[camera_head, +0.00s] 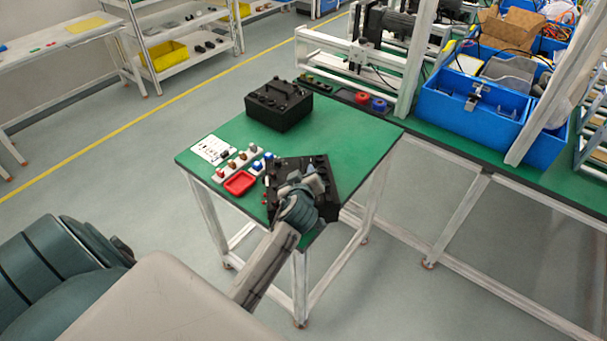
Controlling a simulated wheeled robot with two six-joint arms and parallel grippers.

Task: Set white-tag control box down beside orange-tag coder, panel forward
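A black control box (279,103) with knobs and a top handle stands upright at the back of the green table (345,139). A second black box (328,172) is at the table's front corner. My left gripper (312,182) is over this second box and hides much of its panel; whether the fingers are closed on its handle cannot be made out. I cannot tell whether this box rests on the table or is held just above it. No white or orange tag can be made out on either box. My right gripper is not in view.
A red tray (239,182), a row of small knobbed parts (241,160) and a white sheet (212,149) lie on the table's left side. Blue bins (470,108) and a metal frame stand on the bench at right. Green tabletop between the two boxes is clear.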

